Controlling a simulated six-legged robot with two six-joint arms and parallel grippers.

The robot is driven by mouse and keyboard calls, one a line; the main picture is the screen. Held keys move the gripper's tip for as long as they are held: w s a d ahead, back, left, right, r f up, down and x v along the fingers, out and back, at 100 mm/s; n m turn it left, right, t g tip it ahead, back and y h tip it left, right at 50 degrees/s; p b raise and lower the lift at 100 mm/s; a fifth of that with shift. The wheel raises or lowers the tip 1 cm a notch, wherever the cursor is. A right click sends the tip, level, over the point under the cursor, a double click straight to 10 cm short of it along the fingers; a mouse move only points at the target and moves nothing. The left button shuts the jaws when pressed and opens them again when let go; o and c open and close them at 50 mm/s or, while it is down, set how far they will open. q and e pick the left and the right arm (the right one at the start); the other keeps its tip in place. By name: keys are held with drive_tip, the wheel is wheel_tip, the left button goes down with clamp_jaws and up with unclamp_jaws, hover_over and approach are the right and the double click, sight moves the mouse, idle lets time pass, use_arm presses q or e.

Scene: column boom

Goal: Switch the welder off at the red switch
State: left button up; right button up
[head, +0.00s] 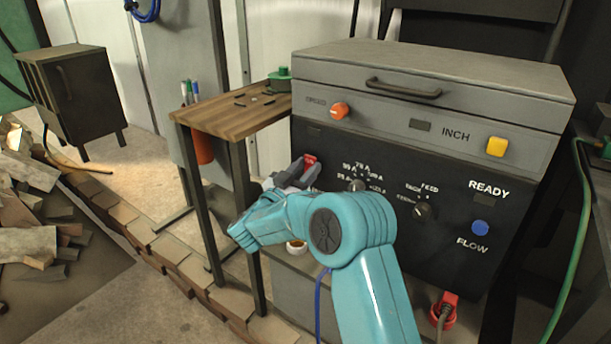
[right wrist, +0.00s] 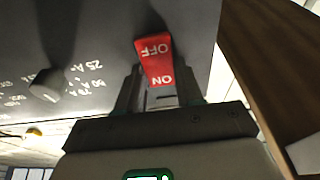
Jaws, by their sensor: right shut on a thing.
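The red switch (head: 310,162) is on the left of the welder's dark front panel (head: 455,240). In the right wrist view the red switch (right wrist: 155,60) appears upside down, with OFF and ON in white letters. My right gripper (head: 293,174) reaches the panel there, its dark fingers shut on the switch's sides. In the right wrist view the fingers (right wrist: 160,92) flank the switch's ON end. I cannot tell which end of the switch is pressed in. My left gripper is not in view.
A wooden side table (head: 225,110) with a green object on top stands left of the welder. Black knobs (head: 422,210), a blue button (head: 480,228) and a red plug (head: 443,312) are on the front. A dark cabinet (head: 75,95) and a rubble pile (head: 30,215) lie left.

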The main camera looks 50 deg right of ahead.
drive_tip(key=shift+f+h+b, duration=0.35)
drive_tip(key=shift+f+h, duration=0.15)
drive_tip(key=shift+r+h, duration=0.25)
drive_tip(key=shift+h, duration=0.05)
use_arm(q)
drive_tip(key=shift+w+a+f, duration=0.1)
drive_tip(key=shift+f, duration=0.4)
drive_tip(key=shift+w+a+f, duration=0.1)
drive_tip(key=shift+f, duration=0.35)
use_arm(e)
drive_tip(key=o, duration=1)
drive_tip(key=shift+o, duration=0.2)
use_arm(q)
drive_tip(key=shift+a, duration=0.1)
